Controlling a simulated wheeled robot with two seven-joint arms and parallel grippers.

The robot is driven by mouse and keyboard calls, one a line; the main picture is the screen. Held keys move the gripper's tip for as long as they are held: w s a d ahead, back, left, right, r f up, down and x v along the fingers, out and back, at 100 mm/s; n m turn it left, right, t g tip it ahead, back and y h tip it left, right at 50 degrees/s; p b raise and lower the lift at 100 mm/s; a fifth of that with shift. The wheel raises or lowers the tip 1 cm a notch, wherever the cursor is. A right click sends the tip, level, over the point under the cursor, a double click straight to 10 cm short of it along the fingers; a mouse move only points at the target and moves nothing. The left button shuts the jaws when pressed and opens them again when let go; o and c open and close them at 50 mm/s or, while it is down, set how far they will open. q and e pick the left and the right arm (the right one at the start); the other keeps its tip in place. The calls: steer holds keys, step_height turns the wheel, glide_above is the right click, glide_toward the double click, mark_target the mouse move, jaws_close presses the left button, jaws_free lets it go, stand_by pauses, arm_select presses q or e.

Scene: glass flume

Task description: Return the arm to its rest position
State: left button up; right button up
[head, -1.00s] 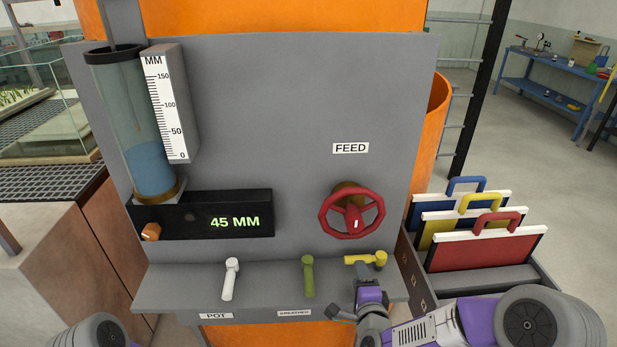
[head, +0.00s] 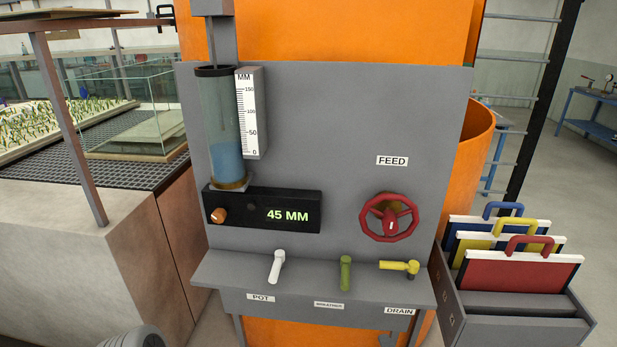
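Neither of my grippers is in the head view. Only a rounded grey part of my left arm (head: 132,339) shows at the bottom left edge. My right arm does not show at all. The grey control panel (head: 330,130) stands ahead, with no gripper at it. On its shelf are a white POT lever (head: 276,267), a green lever (head: 345,273) and a yellow DRAIN lever (head: 398,266). The yellow lever lies sideways, while the white and green ones point toward me.
A red FEED handwheel (head: 389,218) is on the panel. A display (head: 290,215) reads 45 MM below a water cylinder (head: 225,150). A rack (head: 515,305) with blue, yellow and red handled boards stands at right. A glass tank (head: 130,110) is at left.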

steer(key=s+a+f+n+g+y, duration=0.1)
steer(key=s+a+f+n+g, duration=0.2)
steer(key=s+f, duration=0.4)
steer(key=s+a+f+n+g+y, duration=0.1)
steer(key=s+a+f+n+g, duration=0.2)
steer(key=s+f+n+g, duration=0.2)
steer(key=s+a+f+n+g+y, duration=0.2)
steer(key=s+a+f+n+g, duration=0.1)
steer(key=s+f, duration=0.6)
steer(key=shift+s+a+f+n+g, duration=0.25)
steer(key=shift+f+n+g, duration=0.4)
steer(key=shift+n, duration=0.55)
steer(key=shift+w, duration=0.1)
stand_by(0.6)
